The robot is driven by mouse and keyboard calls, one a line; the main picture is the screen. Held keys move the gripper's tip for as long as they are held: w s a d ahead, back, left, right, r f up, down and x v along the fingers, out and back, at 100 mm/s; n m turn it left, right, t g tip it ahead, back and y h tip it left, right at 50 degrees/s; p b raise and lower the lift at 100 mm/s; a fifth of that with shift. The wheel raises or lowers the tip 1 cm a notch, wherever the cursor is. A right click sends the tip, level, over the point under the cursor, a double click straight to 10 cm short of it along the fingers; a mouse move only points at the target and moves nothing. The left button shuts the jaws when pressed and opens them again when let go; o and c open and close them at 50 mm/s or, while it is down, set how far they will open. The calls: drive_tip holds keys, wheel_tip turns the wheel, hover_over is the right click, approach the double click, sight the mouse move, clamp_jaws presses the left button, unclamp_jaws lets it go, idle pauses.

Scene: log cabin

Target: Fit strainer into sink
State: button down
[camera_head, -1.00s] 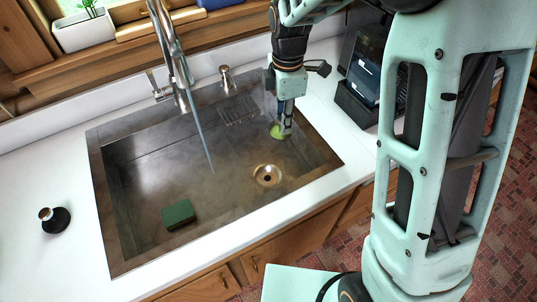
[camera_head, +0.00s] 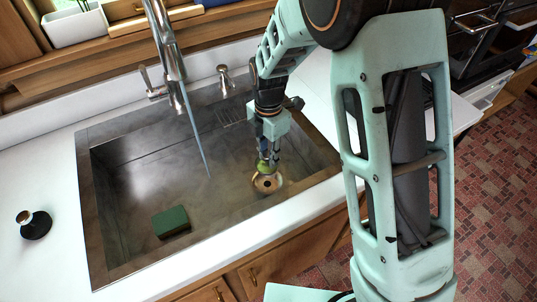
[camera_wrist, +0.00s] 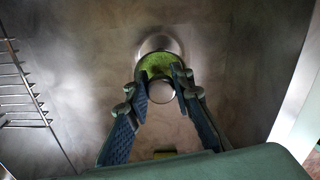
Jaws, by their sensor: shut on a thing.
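The strainer (camera_wrist: 157,63) is a green round piece with a grey knob between my fingertips. My gripper (camera_wrist: 163,84) is shut on it. In the head view, my gripper (camera_head: 267,157) points down inside the sink (camera_head: 98,215), and the green strainer (camera_head: 262,168) shows at its tips. The brass-coloured drain (camera_head: 267,184) is just below the strainer in that view. In the wrist view, the drain's rim (camera_wrist: 160,42) shows behind the strainer, slightly off to its far side. I cannot tell whether strainer and drain touch.
A green sponge (camera_head: 171,222) lies on the sink floor to the left. The faucet (camera_head: 165,50) hangs over the sink. A metal rack (camera_wrist: 15,88) lies left in the wrist view. A small black object (camera_head: 34,225) stands on the left counter.

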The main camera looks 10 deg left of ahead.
drive_tip(key=shift+f, duration=0.15)
drive_tip(key=shift+f+b, duration=2.15)
drive_tip(key=shift+f, duration=0.65)
drive_tip(key=shift+f+b, duration=1.2)
drive_tip(key=shift+f, duration=0.5)
drive_tip(key=c, duration=1.6)
unclamp_jaws()
wheel_tip(320, 180, up, 12)
drive_tip(key=shift+r, duration=0.1)
